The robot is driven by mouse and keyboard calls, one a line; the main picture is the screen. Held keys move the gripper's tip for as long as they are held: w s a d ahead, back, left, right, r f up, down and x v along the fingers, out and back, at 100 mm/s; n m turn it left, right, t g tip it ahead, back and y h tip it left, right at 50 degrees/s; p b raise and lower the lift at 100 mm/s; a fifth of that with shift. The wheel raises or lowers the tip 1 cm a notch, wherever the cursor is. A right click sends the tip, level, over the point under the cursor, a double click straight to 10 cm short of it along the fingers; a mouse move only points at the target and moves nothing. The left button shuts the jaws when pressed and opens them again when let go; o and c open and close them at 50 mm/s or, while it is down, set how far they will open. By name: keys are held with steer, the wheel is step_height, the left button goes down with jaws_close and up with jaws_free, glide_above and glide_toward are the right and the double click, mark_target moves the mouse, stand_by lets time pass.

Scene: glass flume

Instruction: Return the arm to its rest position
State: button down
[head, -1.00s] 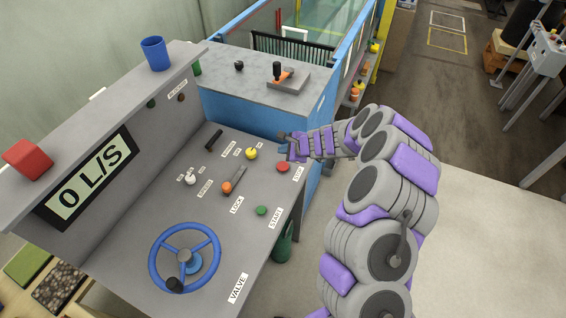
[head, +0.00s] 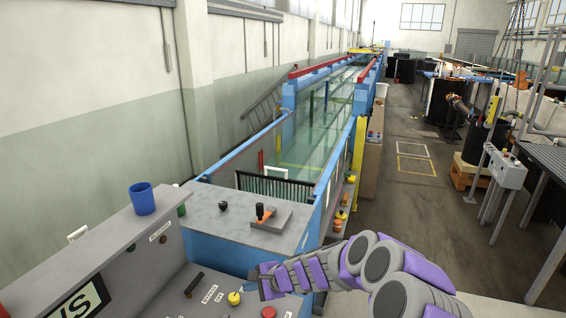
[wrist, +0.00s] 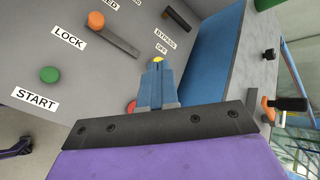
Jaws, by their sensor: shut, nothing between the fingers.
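My gripper (head: 262,283) is at the end of my grey and purple arm, over the right edge of the control desk (head: 205,308). In the wrist view my gripper (wrist: 157,65) has its blue-grey fingers together, with nothing between them. Past the fingertips the yellow knob (wrist: 158,59) shows, and the red button (wrist: 131,106) is partly hidden beside the fingers. The green START button (wrist: 50,74) and the orange lock knob (wrist: 96,20) are to the left. I cannot tell whether the fingers touch anything.
A grey-topped blue cabinet (head: 242,205) with an orange-and-black handle (head: 263,213) stands beyond the desk. A blue cup (head: 142,199) is on the upper ledge. The glass flume (head: 320,120) runs into the distance. The floor aisle (head: 408,205) on the right is clear.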

steer(key=s+d+r+n+g+b, duration=0.15)
steer(key=s+r+n, duration=0.3)
steer(key=s, duration=0.45)
steer(key=s+r+n+g, duration=0.35)
steer(key=s+r, duration=0.25)
steer(key=s, duration=0.3)
steer(key=s+d+f+n+g+h+b, duration=0.1)
steer(key=s+d+n+h, duration=0.3)
steer(key=s+d, duration=1.8)
steer(key=s+f+h+b, duration=0.1)
steer(key=s+h, duration=0.2)
steer(key=h, duration=0.2)
steer(key=shift+s, duration=0.4)
steer(key=shift+a+f, duration=0.1)
